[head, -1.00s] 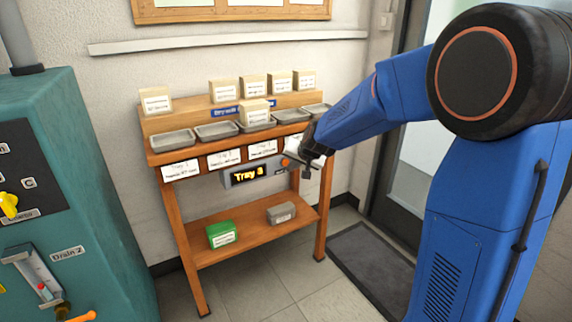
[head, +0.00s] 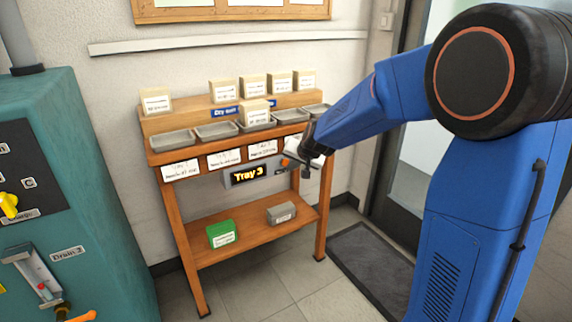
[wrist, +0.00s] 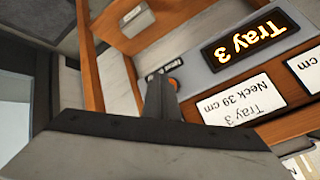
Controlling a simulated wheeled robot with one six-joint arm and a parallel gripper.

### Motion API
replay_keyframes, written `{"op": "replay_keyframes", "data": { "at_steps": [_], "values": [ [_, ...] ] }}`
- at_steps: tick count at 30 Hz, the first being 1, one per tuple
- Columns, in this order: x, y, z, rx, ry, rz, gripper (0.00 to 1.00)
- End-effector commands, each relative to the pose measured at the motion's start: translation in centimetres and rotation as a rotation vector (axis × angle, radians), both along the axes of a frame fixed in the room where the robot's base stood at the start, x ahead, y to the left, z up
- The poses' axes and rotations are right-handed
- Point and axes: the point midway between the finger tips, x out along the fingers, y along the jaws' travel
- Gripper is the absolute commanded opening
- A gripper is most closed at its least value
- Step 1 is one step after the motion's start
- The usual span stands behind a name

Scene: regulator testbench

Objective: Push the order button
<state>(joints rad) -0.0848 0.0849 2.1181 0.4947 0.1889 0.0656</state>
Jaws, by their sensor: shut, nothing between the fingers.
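The order button is a small orange-red knob (head: 285,162) at the right end of the grey display box (head: 240,182), whose lit screen reads "Tray 3". My gripper (head: 301,160) is shut and empty, at the right end of the display box under the upper shelf. In the wrist view the shut fingers (wrist: 160,88) point toward the panel by the button. I cannot tell whether they touch it.
Several metal trays (head: 172,141) line the bench top (head: 158,157), with label cards below. A beige box (head: 255,112) stands at the third tray, and others stand behind. A green box (head: 221,234) and grey box (head: 281,213) sit on the lower shelf. A teal cabinet (head: 105,190) is left.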

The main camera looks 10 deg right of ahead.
Motion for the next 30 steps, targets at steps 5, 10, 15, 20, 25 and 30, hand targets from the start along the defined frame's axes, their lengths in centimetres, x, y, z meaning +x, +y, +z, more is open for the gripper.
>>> {"op": "replay_keyframes", "data": {
  "at_steps": [5,10,15,20,25,30],
  "values": [
    [0.53,0.18,0.00,-0.001,0.000,0.001,0.00],
    [0.58,0.20,0.01,-0.001,0.000,0.001,0.00],
    [0.58,0.21,0.01,-0.001,0.000,0.001,0.00],
    [0.65,0.22,0.01,-0.001,0.000,0.001,0.00],
    [0.79,0.27,0.01,-0.001,0.000,0.001,0.00],
    [0.95,0.33,0.01,-0.001,0.000,0.001,0.00]
  ]
}}
